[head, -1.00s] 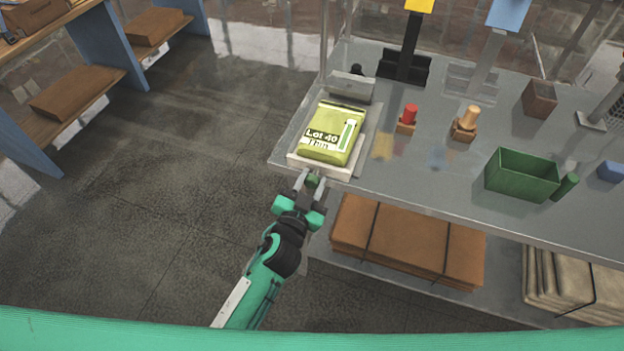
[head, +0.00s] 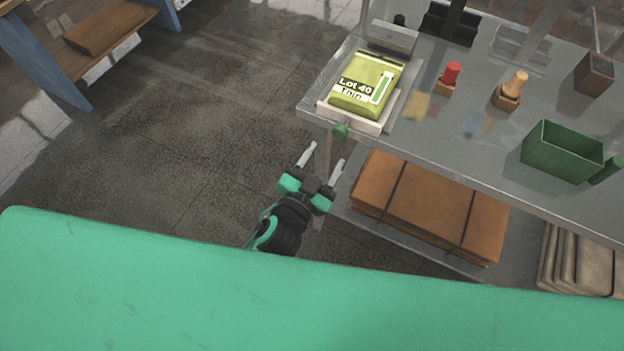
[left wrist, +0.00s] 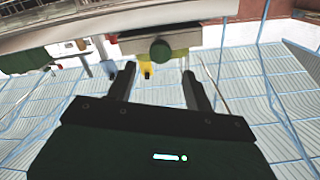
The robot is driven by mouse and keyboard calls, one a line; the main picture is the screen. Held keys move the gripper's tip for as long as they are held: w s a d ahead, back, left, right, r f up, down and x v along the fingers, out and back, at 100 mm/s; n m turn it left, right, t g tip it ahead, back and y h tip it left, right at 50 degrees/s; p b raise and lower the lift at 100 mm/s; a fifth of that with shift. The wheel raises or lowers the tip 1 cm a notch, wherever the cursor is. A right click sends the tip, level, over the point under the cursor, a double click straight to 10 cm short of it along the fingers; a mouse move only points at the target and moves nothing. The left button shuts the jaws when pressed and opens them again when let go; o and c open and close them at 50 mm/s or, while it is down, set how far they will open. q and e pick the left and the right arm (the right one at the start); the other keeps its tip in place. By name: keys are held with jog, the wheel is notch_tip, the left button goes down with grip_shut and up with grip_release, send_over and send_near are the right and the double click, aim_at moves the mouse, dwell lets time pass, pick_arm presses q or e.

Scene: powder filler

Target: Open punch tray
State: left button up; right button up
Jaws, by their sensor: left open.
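A pale, flat tray-like unit (head: 352,119) sits at the near left corner of the metal table, with a green knob (head: 340,131) on its front. I take this to be the punch tray; how far it is pulled out I cannot tell. A lime-green bag marked "Lot 40" (head: 366,84) lies on top of it. My left gripper (head: 326,153) is open and empty, just in front of the knob and apart from it. In the left wrist view the round knob (left wrist: 160,50) shows beyond the two spread fingers (left wrist: 158,69). My right gripper is out of view.
On the table (head: 450,135) stand a red-topped stamp (head: 452,73), a wooden-handled one (head: 515,84) and a green bin (head: 562,150). Strapped brown cardboard (head: 430,203) lies on the shelf below. Open floor (head: 180,150) lies to the left.

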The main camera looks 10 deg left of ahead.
pick_arm(q)
jog(key=b+v, duration=0.1)
jog(key=v, duration=0.4)
dwell(0.6)
jog(key=s+a+f+g+y, duration=0.1)
jog(key=s+a+f+g, duration=0.15)
jog(key=f, duration=0.95)
jog(key=s+a+f+n+g+y, duration=0.1)
jog(key=a+f+g, duration=0.15)
jog(key=f, duration=1.05)
jog(key=s+a+f+g+y, duration=0.1)
jog(key=s+f+g, duration=0.15)
jog(key=f, duration=0.95)
jog(key=s+a+f+n+g+y, duration=0.1)
jog(key=s+a+f+g, duration=0.1)
jog(key=s+a+f, duration=0.35)
jog(key=s+a+f+n+g+y, duration=0.1)
jog(key=s+a+f+g, duration=0.2)
jog(key=s+f, duration=0.6)
jog(key=s+a+f+n+g, duration=0.1)
jog(key=s+a+f+g, duration=0.2)
jog(key=s+a+f, duration=0.3)
jog(key=s+f, duration=0.3)
jog(key=s, duration=0.3)
jog(key=shift+s+n+g+y, duration=0.25)
jog(key=shift+n+g+y, duration=0.05)
jog(key=shift+n+g, duration=0.1)
